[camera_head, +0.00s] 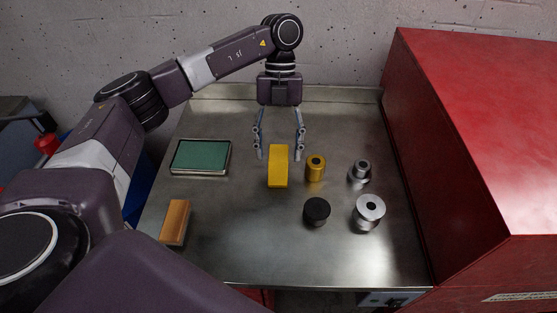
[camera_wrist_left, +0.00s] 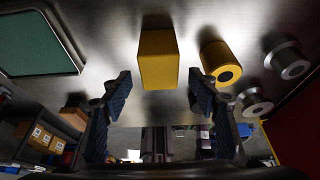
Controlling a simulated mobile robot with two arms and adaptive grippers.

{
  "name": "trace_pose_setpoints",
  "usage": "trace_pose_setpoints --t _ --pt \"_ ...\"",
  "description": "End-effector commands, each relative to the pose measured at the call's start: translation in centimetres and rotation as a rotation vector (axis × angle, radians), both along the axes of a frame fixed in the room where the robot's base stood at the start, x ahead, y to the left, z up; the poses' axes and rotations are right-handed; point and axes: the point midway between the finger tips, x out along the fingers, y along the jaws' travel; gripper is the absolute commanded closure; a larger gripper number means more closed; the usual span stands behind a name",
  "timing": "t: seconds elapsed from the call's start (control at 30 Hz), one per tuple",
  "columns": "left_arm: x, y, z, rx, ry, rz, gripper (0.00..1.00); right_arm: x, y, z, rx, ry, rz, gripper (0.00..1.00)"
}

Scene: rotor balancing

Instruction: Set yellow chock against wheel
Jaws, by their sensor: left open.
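A yellow block (camera_head: 278,168), which I take as the yellow chock, rests on the metal tabletop near its middle. My left gripper (camera_head: 279,155) points down over it, open, with one finger on each side. In the left wrist view the yellow block (camera_wrist_left: 158,65) sits between the lines of the two open fingers (camera_wrist_left: 160,88), with a gap on both sides. I cannot tell which object is the wheel; a brass cylinder with a hole (camera_head: 315,168) stands just right of the block. My right gripper is not in view.
A black knob-like cylinder (camera_head: 316,211), a large silver flanged cylinder (camera_head: 368,213) and a smaller silver one (camera_head: 360,171) stand right. A green-topped tray (camera_head: 201,157) and a wooden block (camera_head: 175,222) lie left. A red cabinet (camera_head: 460,130) borders the right edge. The front middle is clear.

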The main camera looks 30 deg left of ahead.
Motion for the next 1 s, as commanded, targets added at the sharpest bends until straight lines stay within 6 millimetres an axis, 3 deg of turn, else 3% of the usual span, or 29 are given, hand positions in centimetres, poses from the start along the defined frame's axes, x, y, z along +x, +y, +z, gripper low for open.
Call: trace_pose_setpoints --t 0.17,0.4,0.9,1.0 --pt "-0.7 -0.2 -1.6 0.000 0.000 0.001 0.45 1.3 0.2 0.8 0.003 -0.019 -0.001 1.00" --pt "-0.7 -0.3 -1.9 0.000 -0.002 0.001 0.45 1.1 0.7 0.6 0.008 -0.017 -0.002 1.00" --pt "-0.7 -0.3 -1.8 0.000 -0.001 0.000 0.99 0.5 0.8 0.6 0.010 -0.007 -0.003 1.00" --pt "-0.7 -0.3 -1.8 -0.001 -0.001 -0.001 1.00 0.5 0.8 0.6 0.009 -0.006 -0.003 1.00"
